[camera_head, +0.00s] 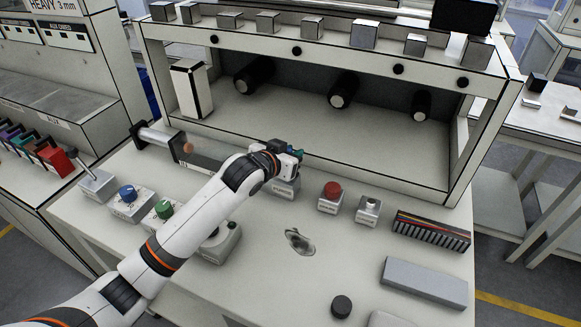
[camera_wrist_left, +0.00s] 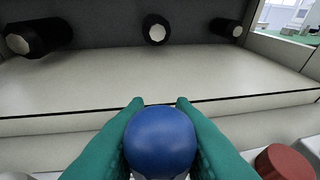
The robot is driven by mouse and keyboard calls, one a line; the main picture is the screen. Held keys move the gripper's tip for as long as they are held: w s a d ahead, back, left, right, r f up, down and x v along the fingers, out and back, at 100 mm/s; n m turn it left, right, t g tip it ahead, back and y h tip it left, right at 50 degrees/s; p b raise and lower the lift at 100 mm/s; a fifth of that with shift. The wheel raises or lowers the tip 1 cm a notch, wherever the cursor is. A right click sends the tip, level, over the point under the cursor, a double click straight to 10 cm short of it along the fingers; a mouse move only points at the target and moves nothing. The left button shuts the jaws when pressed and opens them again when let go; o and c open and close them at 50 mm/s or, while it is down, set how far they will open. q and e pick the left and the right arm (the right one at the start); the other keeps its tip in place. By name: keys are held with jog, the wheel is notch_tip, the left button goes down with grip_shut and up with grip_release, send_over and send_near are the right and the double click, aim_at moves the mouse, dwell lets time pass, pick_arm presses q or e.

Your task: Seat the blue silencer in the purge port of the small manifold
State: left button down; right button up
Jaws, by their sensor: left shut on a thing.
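The blue silencer (camera_wrist_left: 160,138) shows as a rounded blue top between the two teal fingers of my left gripper (camera_wrist_left: 158,150) in the left wrist view. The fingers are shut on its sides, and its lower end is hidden. In the head view my left gripper (camera_head: 297,154) is above the table, over a small grey labelled block (camera_head: 284,190) that the wrist partly covers. I cannot tell whether this block is the small manifold, and no purge port is clearly visible. The silencer is held apart from the shelf floor. My right gripper is not in view.
A red button box (camera_head: 331,192) and a grey box (camera_head: 369,209) stand right of the gripper. The open enclosure (camera_head: 300,120) behind holds several black cylinders.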

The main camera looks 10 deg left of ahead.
pick_arm(q)
notch_tip(320, 180, down, 4)
jog(key=shift+a+f, duration=0.1)
jog(key=shift+f, duration=0.25)
jog(key=c, duration=1.2)
grip_release()
jog(key=shift+c, duration=0.2)
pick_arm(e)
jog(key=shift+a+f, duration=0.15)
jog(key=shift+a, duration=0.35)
pick_arm(q)
jog(key=shift+r, duration=0.1)
jog(key=shift+r, duration=0.15)
jog(key=v, duration=1.2)
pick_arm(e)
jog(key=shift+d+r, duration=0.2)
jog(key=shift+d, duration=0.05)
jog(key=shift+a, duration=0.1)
